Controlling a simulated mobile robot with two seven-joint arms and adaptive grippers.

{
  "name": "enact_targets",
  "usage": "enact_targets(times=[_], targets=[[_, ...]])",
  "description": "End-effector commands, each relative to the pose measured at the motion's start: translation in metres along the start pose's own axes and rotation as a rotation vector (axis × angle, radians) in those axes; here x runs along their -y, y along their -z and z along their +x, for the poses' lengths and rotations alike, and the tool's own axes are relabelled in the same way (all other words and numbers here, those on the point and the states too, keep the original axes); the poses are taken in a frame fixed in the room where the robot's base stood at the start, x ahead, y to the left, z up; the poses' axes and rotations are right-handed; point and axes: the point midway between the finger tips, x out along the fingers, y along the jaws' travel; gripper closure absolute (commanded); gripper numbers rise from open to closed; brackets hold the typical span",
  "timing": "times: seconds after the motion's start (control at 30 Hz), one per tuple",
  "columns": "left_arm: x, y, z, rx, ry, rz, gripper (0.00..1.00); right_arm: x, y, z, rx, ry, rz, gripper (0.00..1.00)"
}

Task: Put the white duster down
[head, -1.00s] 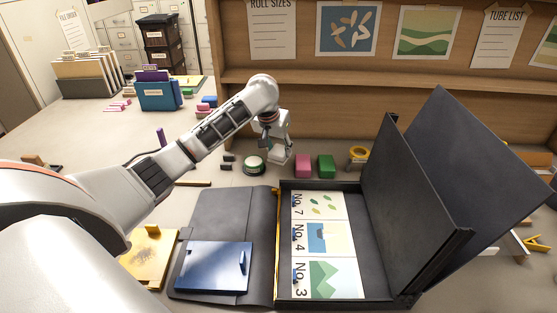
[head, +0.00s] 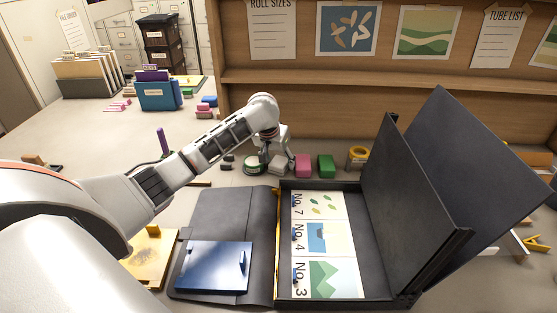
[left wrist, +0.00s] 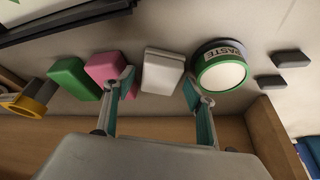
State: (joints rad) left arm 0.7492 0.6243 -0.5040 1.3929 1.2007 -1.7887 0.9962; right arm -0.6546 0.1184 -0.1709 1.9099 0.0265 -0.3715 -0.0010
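The white duster (head: 277,166) stands on the table between the green-and-white paste tin (head: 253,165) and the pink duster (head: 303,166). My left gripper (head: 275,158) is right at it, pointing down. In the left wrist view, the fingers (left wrist: 158,88) are spread wide, one on each side of the white duster (left wrist: 163,70), with visible gaps and no grip on it. One fingertip is close to the pink duster (left wrist: 106,69), the other close to the paste tin (left wrist: 220,68). My right gripper is not in view.
A green duster (head: 326,166) and a yellow tape roll (head: 358,155) continue the row to the right. An open black case (head: 350,188) with numbered picture sheets stands in front. A wooden shelf (head: 400,90) rises behind the row. Small dark blocks (head: 227,161) lie left of the tin.

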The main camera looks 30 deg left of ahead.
Motion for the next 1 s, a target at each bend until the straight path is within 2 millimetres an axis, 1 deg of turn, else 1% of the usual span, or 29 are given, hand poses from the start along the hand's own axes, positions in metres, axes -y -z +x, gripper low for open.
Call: enact_targets(times=[0.23, 0.37, 0.47, 0.7, 0.8, 0.9, 1.0], targets=[[0.0, 0.001, -0.001, -0.001, 0.0, 0.0, 0.45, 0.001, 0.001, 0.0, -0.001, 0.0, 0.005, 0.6], [0.0, 0.002, -0.01, -0.003, -0.002, 0.0, 0.45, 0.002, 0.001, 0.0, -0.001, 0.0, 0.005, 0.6], [0.0, 0.002, -0.024, -0.004, -0.001, 0.001, 0.45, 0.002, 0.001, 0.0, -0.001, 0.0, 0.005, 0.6], [0.001, 0.003, -0.074, -0.005, 0.001, 0.002, 0.45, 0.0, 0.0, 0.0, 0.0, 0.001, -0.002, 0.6], [0.001, 0.003, -0.093, -0.005, 0.001, 0.002, 0.45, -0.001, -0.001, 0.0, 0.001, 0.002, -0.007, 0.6], [0.001, 0.002, -0.107, -0.004, 0.001, 0.001, 0.45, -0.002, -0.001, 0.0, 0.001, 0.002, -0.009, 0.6], [0.0, 0.002, -0.117, -0.002, 0.001, 0.001, 0.45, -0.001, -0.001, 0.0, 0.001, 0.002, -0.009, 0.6]])
